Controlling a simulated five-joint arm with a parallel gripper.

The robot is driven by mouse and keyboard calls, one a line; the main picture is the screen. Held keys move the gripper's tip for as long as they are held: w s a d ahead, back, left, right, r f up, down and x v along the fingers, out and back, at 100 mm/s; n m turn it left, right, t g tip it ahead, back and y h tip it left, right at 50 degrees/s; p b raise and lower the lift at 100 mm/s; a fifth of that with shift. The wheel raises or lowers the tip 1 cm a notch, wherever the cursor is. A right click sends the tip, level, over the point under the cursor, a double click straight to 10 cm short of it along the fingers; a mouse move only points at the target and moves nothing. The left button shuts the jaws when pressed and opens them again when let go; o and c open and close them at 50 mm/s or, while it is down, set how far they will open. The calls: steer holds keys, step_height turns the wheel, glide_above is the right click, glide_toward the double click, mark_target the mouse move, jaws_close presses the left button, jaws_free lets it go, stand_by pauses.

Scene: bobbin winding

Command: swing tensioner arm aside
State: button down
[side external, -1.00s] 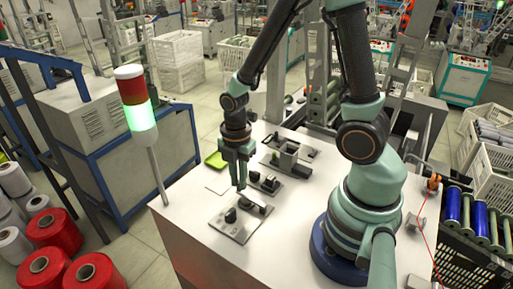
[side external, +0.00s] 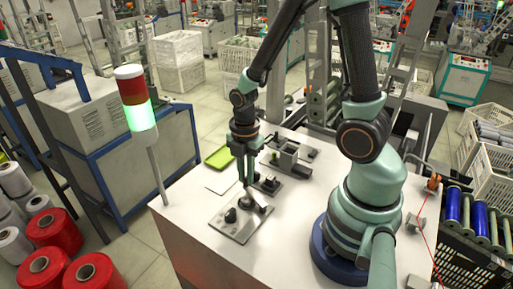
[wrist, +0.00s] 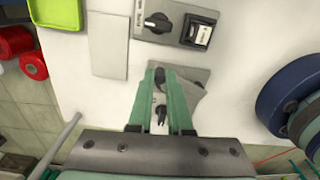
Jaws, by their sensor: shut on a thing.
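My gripper (side external: 247,183) points down over the grey plate (side external: 226,227) on the white table. It is shut on the tensioner arm, gripping it at its dark end knob (wrist: 160,76), which shows between the fingertips in the wrist view. A separate black knob (side external: 231,215) stands on the left part of the plate. The fingers hide much of the arm, so its exact angle is hard to tell.
A switch plate (wrist: 180,22) with a black knob and a rocker switch lies just beyond. A green tray (side external: 219,158) and a pale flat card (side external: 222,184) lie at the far left table edge. A lit signal lamp (side external: 141,117) stands at the left corner.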

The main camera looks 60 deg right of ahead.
steer(key=shift+s+d, duration=0.25)
steer(key=shift+s, duration=0.05)
steer(key=shift+s+d, duration=0.1)
steer(key=shift+s, duration=0.15)
stand_by(0.4)
steer(key=c, duration=0.9)
jaws_free()
steer(key=shift+w, duration=0.1)
steer(key=shift+w+r, duration=0.15)
steer(key=shift+r, duration=0.35)
step_height(320, 180, up, 6)
